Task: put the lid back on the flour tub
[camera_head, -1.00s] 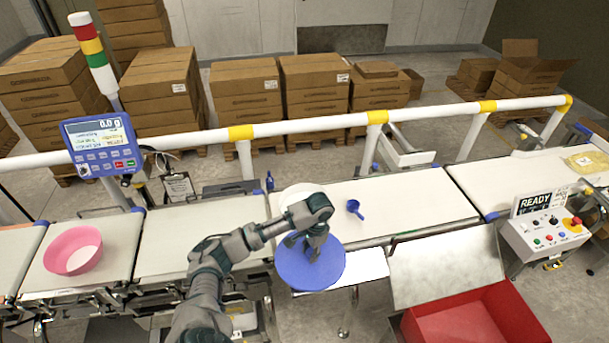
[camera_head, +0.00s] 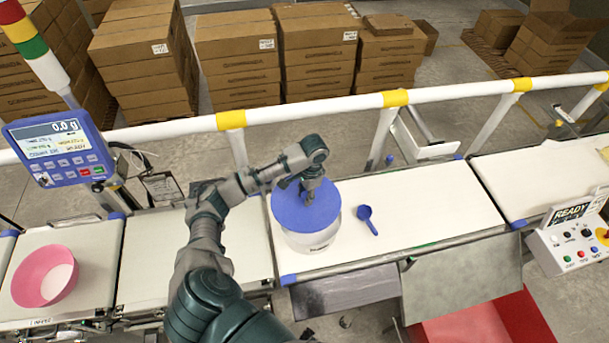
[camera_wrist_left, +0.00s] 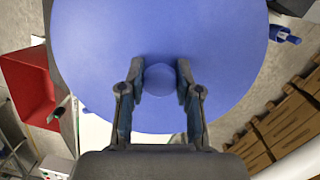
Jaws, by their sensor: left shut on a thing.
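The blue round lid (camera_head: 318,212) is over the mouth of the white flour tub (camera_head: 312,240), which stands on the white belt. I cannot tell whether the lid is seated or slightly above the rim. My left gripper (camera_head: 308,194) is shut on the lid's knob from above. In the left wrist view the lid (camera_wrist_left: 225,50) fills most of the picture, and the gripper fingers (camera_wrist_left: 160,82) close on its round knob (camera_wrist_left: 160,78). The tub is hidden there. My right gripper is out of view.
A blue scoop (camera_head: 367,220) lies on the belt (camera_head: 430,205) right of the tub. A pink bowl (camera_head: 38,285) sits at the left. A white rail (camera_head: 310,107) runs behind the belt, with a display unit (camera_head: 62,150) at left. A red bin (camera_head: 500,318) is at front right.

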